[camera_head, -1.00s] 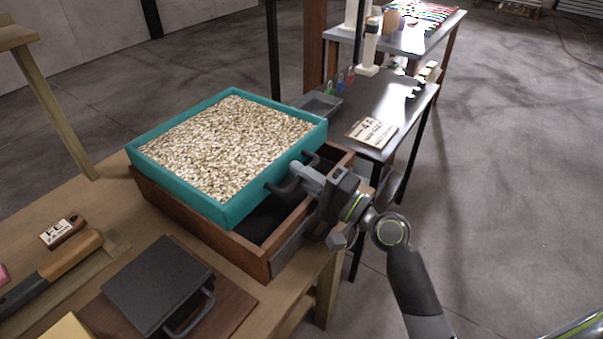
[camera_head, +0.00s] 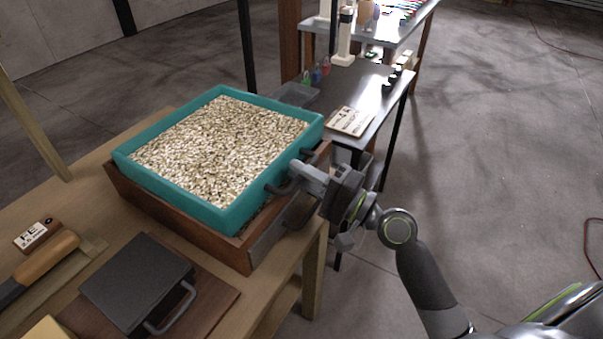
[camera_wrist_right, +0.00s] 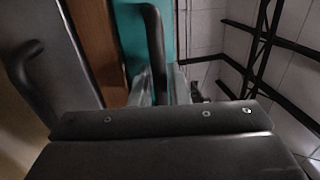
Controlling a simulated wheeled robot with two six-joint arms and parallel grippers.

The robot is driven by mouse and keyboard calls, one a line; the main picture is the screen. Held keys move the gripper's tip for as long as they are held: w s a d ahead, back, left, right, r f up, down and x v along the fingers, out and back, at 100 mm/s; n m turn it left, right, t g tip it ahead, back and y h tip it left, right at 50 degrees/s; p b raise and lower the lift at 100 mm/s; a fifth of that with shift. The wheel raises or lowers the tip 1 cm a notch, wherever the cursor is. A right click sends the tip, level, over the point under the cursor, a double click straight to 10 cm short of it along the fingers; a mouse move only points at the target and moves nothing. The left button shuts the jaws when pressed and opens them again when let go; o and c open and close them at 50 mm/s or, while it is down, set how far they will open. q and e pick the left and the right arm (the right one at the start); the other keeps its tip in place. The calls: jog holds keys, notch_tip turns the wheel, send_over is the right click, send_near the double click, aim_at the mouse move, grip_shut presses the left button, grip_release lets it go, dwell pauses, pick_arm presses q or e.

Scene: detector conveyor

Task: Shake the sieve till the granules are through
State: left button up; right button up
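The sieve (camera_head: 178,194) is a teal square frame full of pale granules (camera_head: 225,145). It sits on a brown wooden box (camera_head: 175,218), whose inside is almost wholly hidden beneath it. My right gripper (camera_head: 303,178) is at the sieve's right side and shut on its dark handle (camera_head: 279,188). In the right wrist view the handle (camera_wrist_right: 155,45) runs between the fingers (camera_wrist_right: 160,88), with the teal wall (camera_wrist_right: 130,40) behind. The granules still cover the sieve's floor from wall to wall. My left gripper is not in view.
A dark flat case with a handle (camera_head: 135,278) lies on a brown board at the front. A wooden-handled tool (camera_head: 45,258) and an FE label block (camera_head: 37,234) lie left. A metal table (camera_head: 375,90) with a card (camera_head: 350,121) stands behind right.

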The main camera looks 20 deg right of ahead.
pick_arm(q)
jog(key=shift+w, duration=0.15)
